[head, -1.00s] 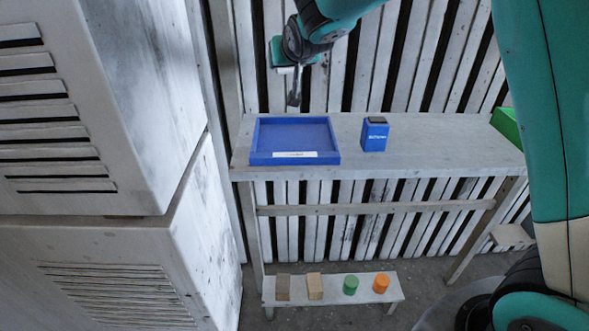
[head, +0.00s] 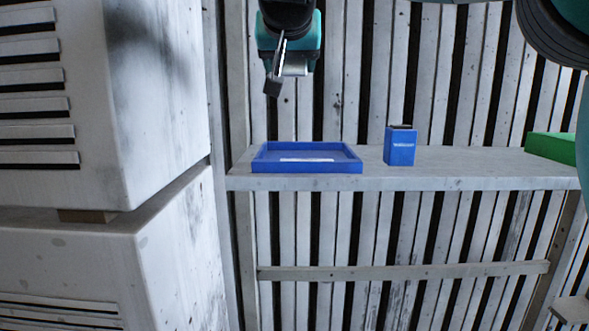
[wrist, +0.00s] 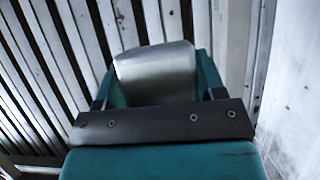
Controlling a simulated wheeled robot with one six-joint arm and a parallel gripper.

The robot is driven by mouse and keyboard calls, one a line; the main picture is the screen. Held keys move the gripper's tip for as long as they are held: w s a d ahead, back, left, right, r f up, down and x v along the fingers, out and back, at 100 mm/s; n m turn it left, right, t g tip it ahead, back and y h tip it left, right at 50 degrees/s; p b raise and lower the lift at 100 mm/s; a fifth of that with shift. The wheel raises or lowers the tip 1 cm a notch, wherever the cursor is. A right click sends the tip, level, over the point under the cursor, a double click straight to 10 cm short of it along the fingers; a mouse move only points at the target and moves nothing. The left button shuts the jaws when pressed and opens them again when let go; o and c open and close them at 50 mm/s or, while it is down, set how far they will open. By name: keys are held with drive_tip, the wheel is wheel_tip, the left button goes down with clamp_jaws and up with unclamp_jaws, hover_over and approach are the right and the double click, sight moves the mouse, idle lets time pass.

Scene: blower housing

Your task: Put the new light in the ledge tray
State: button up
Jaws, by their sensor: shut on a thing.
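The ledge tray (head: 307,168) is a shallow blue tray with a white label, on the left part of the ledge in the head view. My gripper (head: 275,85) is above the tray, well clear of it, with its dark tip pointing down. It is shut on a silvery piece, which I take to be the new light; it shows large in the wrist view (wrist: 155,73). Its full shape is hidden by the gripper's teal body and dark screwed bar.
A blue box (head: 400,148) with a dark top stands on the grey ledge (head: 460,165), right of the tray. A green bin (head: 551,147) is at the ledge's right end. White louvred cabinets (head: 165,240) fill the left. A slatted wall (head: 350,90) is behind.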

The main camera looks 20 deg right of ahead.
wheel_tip(320, 180, down, 16)
drive_tip(key=b, duration=0.6)
drive_tip(key=shift+r+b, duration=0.2)
drive_tip(key=shift+b, duration=0.15)
drive_tip(key=shift+r, duration=0.1)
drive_tip(key=o, duration=0.6)
drive_tip(key=shift+f, duration=0.25)
drive_tip(key=shift+o, duration=0.8)
drive_tip(key=shift+r, duration=0.1)
